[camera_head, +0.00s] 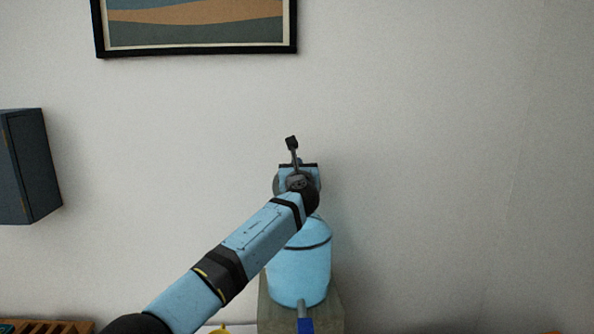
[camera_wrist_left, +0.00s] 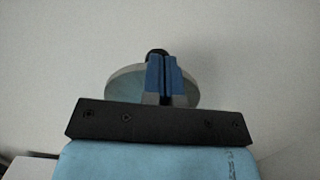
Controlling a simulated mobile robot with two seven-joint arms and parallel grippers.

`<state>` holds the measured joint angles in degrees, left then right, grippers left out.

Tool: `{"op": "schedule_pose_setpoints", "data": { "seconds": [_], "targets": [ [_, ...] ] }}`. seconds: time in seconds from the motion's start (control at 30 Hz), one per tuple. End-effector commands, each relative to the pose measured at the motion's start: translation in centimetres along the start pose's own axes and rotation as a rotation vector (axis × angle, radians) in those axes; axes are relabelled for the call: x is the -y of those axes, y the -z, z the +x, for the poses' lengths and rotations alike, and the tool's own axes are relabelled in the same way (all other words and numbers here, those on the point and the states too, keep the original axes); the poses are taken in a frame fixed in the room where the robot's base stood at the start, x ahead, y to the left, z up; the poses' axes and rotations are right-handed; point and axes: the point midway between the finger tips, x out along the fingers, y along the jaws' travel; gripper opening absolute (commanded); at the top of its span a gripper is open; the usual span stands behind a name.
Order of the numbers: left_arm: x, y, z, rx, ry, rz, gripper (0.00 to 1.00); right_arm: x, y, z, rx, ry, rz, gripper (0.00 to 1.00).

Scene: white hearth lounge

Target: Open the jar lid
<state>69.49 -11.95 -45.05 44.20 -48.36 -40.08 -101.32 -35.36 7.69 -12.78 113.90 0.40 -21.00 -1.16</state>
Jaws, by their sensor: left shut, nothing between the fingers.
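The jar (camera_head: 298,275) is a light blue cylinder with a dark band near its rounded top, upright on a grey stand. My left arm and gripper (camera_head: 298,180) are above and in front of it, hiding part of its top. In the left wrist view my left gripper's blue fingers (camera_wrist_left: 163,75) are shut with nothing between them. Behind them is a pale round disc (camera_wrist_left: 125,82), which looks like the lid, with a dark knob partly hidden by the fingers. I cannot tell whether the fingers touch it. My right gripper is not in view.
The grey stand (camera_head: 272,317) is narrow. A dark blue wall cabinet (camera_head: 30,165) hangs at the left and a framed picture (camera_head: 195,45) above. A wooden slatted item (camera_head: 45,327) is at lower left. A small blue piece (camera_head: 305,325) shows at the bottom. The right side is bare wall.

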Motion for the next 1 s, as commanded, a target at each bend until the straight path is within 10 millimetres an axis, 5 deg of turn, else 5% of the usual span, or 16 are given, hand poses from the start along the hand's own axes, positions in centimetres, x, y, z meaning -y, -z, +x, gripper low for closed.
{"op": "schedule_pose_setpoints", "data": {
  "seconds": [0.67, 1.0],
  "targets": [
    [0.0, 0.0, 0.0, 0.000, 0.001, -0.001, 0.00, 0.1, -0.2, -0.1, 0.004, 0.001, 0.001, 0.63],
    [0.0, 0.2, -4.4, 0.001, 0.002, -0.002, 0.00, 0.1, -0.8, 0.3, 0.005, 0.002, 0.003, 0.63]
  ]
}}
